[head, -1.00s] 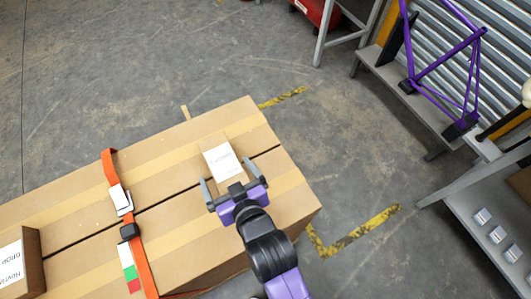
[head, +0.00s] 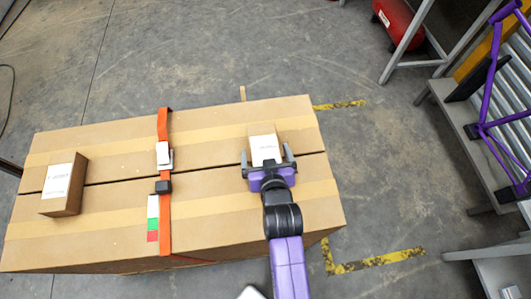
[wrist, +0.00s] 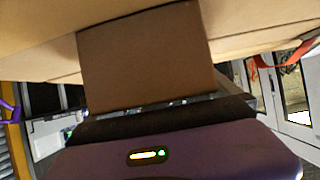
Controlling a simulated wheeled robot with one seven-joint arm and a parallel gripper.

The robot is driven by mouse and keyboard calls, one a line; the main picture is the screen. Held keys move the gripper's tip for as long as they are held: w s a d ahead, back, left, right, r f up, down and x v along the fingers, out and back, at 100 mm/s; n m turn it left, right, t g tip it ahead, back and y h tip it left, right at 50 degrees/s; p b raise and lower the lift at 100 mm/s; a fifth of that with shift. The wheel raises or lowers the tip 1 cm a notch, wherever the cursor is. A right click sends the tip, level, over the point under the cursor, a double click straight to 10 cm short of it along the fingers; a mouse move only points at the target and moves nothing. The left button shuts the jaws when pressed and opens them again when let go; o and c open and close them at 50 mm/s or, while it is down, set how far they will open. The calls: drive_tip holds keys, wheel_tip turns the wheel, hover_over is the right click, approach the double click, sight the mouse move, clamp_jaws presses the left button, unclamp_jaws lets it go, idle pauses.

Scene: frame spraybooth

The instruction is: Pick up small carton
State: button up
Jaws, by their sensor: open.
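A small carton (head: 265,148) with a white label on top sits on the right part of a big taped cardboard box (head: 215,190). My gripper (head: 267,157) is open at the carton's near side, one finger on either side of its near end. I cannot tell whether the fingers touch it. In the wrist view the carton's plain brown face (wrist: 150,65) fills the middle, right in front of the gripper's dark edge. The finger tips are not clear there.
Another labelled carton (head: 62,185) sits at the big box's left end. An orange strap (head: 165,210) with a buckle crosses the box between the two cartons. A grey bench with a purple frame (head: 485,105) stands at right. Open floor lies beyond the box.

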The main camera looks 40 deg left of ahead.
drive_tip(key=shift+w+a+f, duration=0.1)
drive_tip(key=c, duration=1.7)
drive_tip(key=shift+c, duration=1.3)
drive_tip(key=shift+r, duration=0.2)
